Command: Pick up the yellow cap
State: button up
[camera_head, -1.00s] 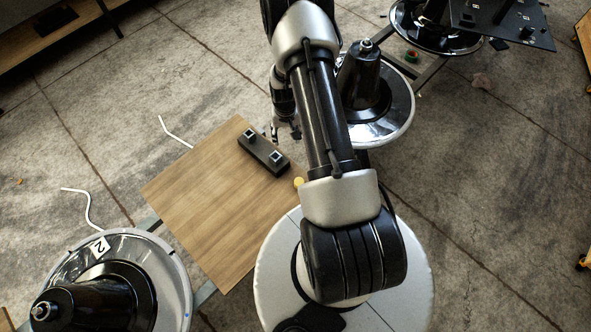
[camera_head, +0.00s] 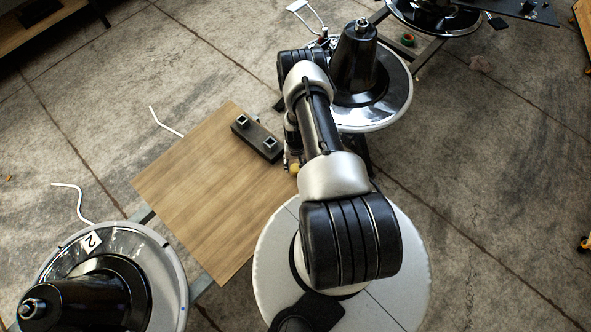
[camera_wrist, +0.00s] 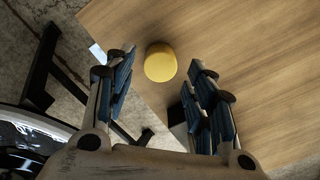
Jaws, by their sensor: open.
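The yellow cap (camera_wrist: 160,63) lies on the wooden board near its edge in the wrist view, ahead of and between my fingers. In the head view a small part of the cap (camera_head: 294,168) shows beside my arm at the board's right corner. My gripper (camera_wrist: 162,85) is open, one finger on each side, with nothing between the pads. In the head view my gripper (camera_head: 288,160) is mostly hidden by my arm, close to the cap. I cannot tell the exact height of my fingers over the board.
A dark block with two square posts (camera_head: 258,138) stands on the wooden board (camera_head: 205,190), close to my gripper. The board's middle is clear.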

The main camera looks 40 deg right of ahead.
jog(key=shift+a+f+b, duration=0.1)
jog(key=shift+f+b, duration=1.35)
jog(key=shift+f, duration=1.7)
jog(key=shift+r, duration=0.1)
jog(key=shift+c, duration=0.2)
jog(key=c, duration=0.8)
